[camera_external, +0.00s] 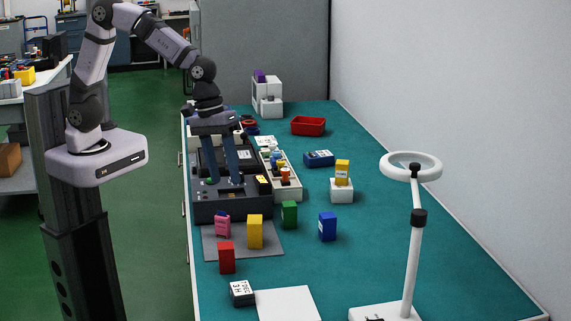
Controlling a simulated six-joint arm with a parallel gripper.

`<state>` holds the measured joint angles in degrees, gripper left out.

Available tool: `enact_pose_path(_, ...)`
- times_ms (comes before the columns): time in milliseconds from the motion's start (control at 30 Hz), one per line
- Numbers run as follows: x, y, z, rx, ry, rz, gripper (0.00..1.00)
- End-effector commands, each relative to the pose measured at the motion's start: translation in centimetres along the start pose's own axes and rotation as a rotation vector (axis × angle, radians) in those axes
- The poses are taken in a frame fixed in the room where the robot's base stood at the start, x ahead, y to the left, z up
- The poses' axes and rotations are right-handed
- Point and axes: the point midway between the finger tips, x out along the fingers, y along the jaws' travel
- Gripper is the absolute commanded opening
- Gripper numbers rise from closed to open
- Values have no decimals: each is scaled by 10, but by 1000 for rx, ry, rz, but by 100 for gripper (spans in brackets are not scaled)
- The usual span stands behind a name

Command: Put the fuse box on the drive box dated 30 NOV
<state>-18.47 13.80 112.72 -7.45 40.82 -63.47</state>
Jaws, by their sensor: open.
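My gripper (223,181) is open, pointing down over the dark grey rack unit (232,211). I see nothing between its fingers. Small upright boxes stand in front of and beside the unit: a red box (227,258), a yellow box (255,232), a green box (289,215) and a blue box (327,227). A pink item (223,224) stands near the yellow one. Another yellow box (342,168) with a label rests on a white block (342,191). A black box (242,292) has a white printed label on top. No date is readable, and I cannot tell which is the fuse box or drive box.
A white ring lamp (411,166) on a pole stands at the right front. A white sheet (287,304) lies at the front edge. A tray of small parts (290,187) sits beside the rack unit. A red bin (308,126) is at the back. The teal table is clear toward the right.

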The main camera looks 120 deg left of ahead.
Motion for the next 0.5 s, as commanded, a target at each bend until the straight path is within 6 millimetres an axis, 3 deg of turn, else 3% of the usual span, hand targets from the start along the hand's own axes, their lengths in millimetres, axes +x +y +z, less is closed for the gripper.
enact_pose_path(33, -2, -19, 24, 173, -12, -26, 46)
enact_pose_path(200, -4, -85, 79, 739, -64, -105, 46)
enact_pose_path(400, -4, -152, 113, 1240, -136, -163, 46)
enact_pose_path(500, -4, -172, 120, 1392, -162, -179, 46)
